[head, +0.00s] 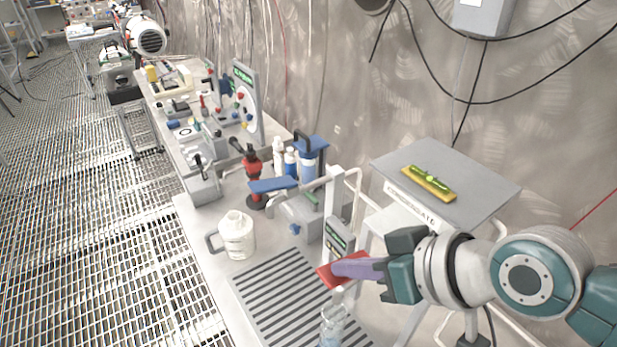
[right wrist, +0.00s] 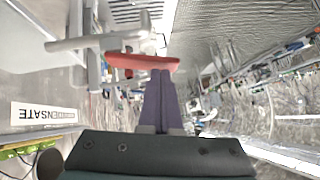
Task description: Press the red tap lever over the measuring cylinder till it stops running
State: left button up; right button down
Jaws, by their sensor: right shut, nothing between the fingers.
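The red tap lever (head: 327,276) sticks out from a white-grey tap post at the front of the bench. It also shows in the right wrist view (right wrist: 125,61). My right gripper (head: 338,268) is shut and empty, its purple fingers reaching in from the right. Its tips (right wrist: 159,73) overlap the lever in both views and look to be on or just above it; contact is hard to tell. The clear measuring cylinder (head: 333,324) stands below the lever, with a bluish tint low down, cut by the frame edge. I cannot make out a stream. My left gripper is out of view.
A slatted drain grate (head: 275,300) lies under the tap. A white jug (head: 237,236), a red-and-black stand (head: 253,180) and bottles (head: 290,162) are to the left. A grey box marked CONDENSATE (head: 480,187) with a yellow-green level (head: 430,181) is behind my right arm.

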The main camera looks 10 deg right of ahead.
jog(key=shift+s+a+f+b, duration=0.15)
jog(key=shift+a+f+b, duration=0.15)
jog(key=shift+f, duration=0.2)
jog(key=shift+s+a+f+b, duration=0.1)
jog(key=shift+a+f+b, duration=0.15)
jog(key=shift+f, duration=0.2)
dwell(0.6)
jog(key=shift+r, duration=0.1)
jog(key=shift+r+p, duration=0.75)
jog(key=shift+p, duration=0.25)
jog(key=shift+r, duration=0.1)
